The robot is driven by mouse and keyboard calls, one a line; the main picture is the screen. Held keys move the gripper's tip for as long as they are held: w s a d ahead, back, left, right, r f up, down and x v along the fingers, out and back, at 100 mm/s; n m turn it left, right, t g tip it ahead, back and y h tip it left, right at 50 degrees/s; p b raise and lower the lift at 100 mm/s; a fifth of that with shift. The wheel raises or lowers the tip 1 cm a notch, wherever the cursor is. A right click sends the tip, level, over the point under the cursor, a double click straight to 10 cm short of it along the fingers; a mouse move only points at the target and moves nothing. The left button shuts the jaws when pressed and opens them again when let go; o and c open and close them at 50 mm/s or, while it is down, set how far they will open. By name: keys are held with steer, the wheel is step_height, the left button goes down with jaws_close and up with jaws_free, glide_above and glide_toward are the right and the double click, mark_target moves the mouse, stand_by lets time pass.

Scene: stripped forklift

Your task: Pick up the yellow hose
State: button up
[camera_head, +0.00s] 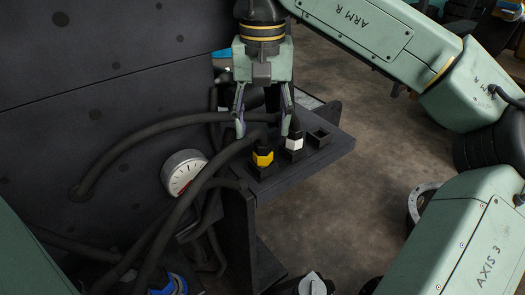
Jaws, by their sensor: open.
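The yellow hose shows as a yellow hex collar (262,157) standing upright in a socket on the dark shelf (300,177). A black hose appears to rise from the collar, bend to the left and run down. My gripper (264,130) points down over the shelf, fingers apart. One finger is left of the yellow collar's top, the other beside the white-collared connector (294,143). The hose top lies between or just in front of the fingers; I cannot tell whether they touch it.
The white connector stands close to the right of the yellow one, and an empty square socket (319,138) is beyond it. A round gauge (184,174) and several black hoses crowd the left, by a dark panel (100,90). A blue-collared part (175,285) is at the bottom.

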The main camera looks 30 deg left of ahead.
mark_target(263, 142)
steer(key=shift+w+a+f+p, duration=0.1)
steer(key=shift+f+p, duration=0.4)
steer(key=shift+f, duration=2.5)
steer(key=shift+c, duration=0.4)
jaws_close()
